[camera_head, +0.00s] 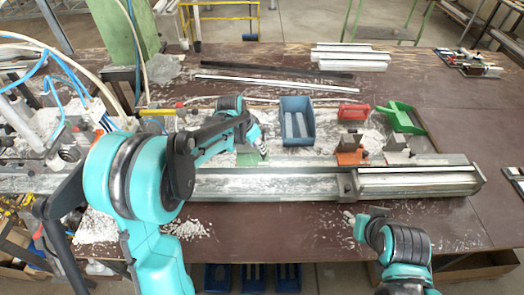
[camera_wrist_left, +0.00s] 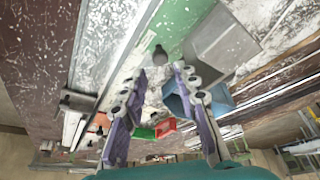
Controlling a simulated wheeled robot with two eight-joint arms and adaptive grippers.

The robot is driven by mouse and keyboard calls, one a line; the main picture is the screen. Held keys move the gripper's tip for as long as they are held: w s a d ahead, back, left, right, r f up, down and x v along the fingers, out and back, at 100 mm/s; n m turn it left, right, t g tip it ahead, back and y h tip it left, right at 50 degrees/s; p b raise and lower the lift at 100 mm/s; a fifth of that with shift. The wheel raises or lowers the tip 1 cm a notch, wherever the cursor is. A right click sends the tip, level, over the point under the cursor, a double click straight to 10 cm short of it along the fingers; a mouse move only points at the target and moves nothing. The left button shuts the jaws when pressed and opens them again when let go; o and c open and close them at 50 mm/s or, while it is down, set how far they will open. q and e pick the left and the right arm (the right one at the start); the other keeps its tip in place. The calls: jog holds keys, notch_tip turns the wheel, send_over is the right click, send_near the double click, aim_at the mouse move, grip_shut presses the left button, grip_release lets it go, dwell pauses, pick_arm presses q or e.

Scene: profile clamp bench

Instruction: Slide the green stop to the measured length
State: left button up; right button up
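The green stop (camera_head: 247,160) lies at the back edge of the long metal rail (camera_head: 265,187), partly hidden by my left gripper (camera_head: 262,150). In the left wrist view the green stop (camera_wrist_left: 190,28) carries a grey metal block (camera_wrist_left: 222,42) and a dark round knob (camera_wrist_left: 160,55). My left gripper (camera_wrist_left: 155,78) has its fingers spread, with the knob just beyond and between the tips. No grip on it is visible. My right gripper (camera_head: 352,218) hangs low in front of the rail's right part; its finger opening is too small to tell.
An orange stop (camera_head: 350,155) with metal blocks stands farther right along the rail. Pale profiles (camera_head: 350,56) lie at the back. White chips litter the bench.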

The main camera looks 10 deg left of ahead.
aim_at(253, 159)
pick_arm(q)
jog(key=b+x, duration=0.1)
jog(key=x, duration=0.5)
jog(key=shift+w+f, duration=0.1)
grip_shut()
